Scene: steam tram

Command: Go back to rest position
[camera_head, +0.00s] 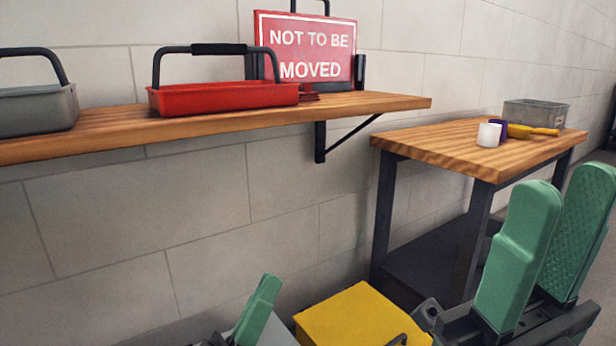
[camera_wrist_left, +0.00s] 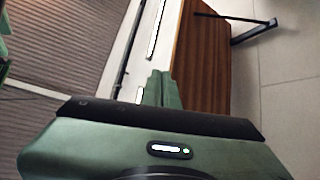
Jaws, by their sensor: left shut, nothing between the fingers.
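My left gripper (camera_head: 264,290) shows at the bottom of the head view as one green finger, below the wall shelf and left of a yellow box. In the left wrist view its green fingers (camera_wrist_left: 158,88) are together with nothing between them. My right gripper (camera_head: 566,190) is at the lower right of the head view. Its two large green fingers point up and stand apart, with nothing seen between them. It is in front of the wooden table.
A wooden wall shelf (camera_head: 222,123) holds a grey tray (camera_head: 38,108), a red tray (camera_head: 225,98) and a red sign (camera_head: 305,48). A wooden table (camera_head: 445,150) holds a white cup (camera_head: 488,135), a yellow tool (camera_head: 532,131) and a metal bin (camera_head: 535,112). A yellow box (camera_head: 360,318) is low between my grippers.

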